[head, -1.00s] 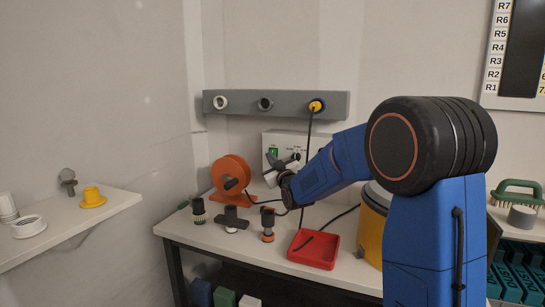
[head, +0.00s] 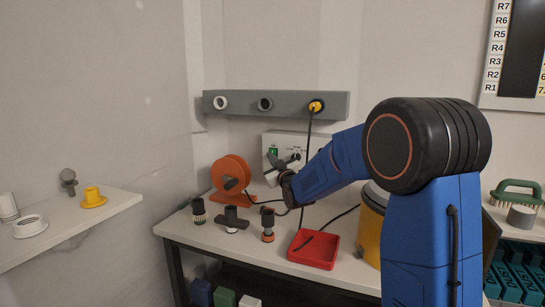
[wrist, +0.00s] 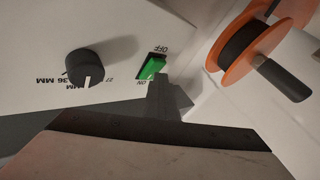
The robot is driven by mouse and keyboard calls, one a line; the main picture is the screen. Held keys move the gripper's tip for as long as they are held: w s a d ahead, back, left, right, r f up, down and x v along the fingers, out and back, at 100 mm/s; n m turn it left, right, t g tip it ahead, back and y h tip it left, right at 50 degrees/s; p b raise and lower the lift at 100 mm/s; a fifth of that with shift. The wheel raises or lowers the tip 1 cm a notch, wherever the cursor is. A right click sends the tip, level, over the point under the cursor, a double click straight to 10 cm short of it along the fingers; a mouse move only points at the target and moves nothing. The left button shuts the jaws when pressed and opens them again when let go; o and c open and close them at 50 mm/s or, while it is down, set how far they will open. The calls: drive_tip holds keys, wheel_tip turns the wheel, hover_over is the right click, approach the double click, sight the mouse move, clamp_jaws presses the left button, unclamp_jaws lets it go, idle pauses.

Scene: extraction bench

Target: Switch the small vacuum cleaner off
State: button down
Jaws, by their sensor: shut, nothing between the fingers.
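A white unit (head: 283,138) stands at the back of the bench, with a green rocker switch (head: 273,153) on its front. In the wrist view the white front panel (wrist: 60,30) appears upside down. The green switch (wrist: 152,67) there sits between the marks OFF and ON; which side is pressed in I cannot tell. My gripper (head: 273,162) is in front of the panel. In the wrist view its closed fingers (wrist: 163,92) reach close to the ON end of the switch; contact is unclear. A yellow drum (head: 369,226) is partly hidden behind my arm.
A black knob (wrist: 86,66) sits beside the switch. An orange reel (head: 233,172) stands left of the unit. Several dark fittings and a red tray (head: 315,252) occupy the bench front. A black cable hangs from the yellow plug (head: 316,106) in the grey wall rail.

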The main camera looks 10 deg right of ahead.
drive_tip(key=shift+w+d+r, duration=0.1)
drive_tip(key=shift+w+d, duration=0.25)
drive_tip(key=shift+d, duration=0.05)
idle(0.8)
drive_tip(key=shift+s+a, duration=0.15)
drive_tip(key=shift+s, duration=0.05)
idle(0.5)
drive_tip(key=shift+s+a+r, duration=0.1)
drive_tip(key=shift+s+a, duration=0.75)
drive_tip(key=shift+s, duration=0.25)
drive_tip(key=shift+s+a+r, duration=0.1)
drive_tip(key=shift+s+a, duration=0.7)
drive_tip(key=shift+s, duration=0.25)
drive_tip(key=shift+s, duration=0.1)
